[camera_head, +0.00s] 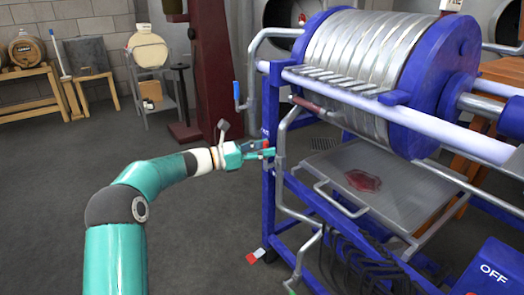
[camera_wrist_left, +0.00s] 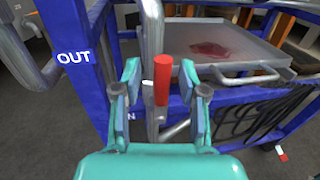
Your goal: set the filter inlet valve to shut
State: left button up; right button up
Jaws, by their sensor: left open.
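The red lever handle (camera_wrist_left: 162,80) of a valve stands roughly upright in the left wrist view, in front of a grey pipe. An IN label (camera_wrist_left: 130,117), partly hidden by a finger, sits low on the blue frame behind it. My left gripper (camera_wrist_left: 160,98) is open, with one finger on each side of the red handle; I cannot tell whether they touch it. In the head view, my left gripper (camera_head: 262,149) is at the left post of the blue filter frame (camera_head: 268,205). The handle is mostly hidden there. My right gripper is not in view.
An OUT label (camera_wrist_left: 75,57) marks the blue frame at left in the wrist view. A metal drip tray (camera_head: 400,195) with a red stain lies under the plates. The floor at left is clear.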

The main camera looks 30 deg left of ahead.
pick_arm(q)
jog(key=shift+w+d, duration=0.3)
jog(key=shift+w, duration=0.15)
grip_shut()
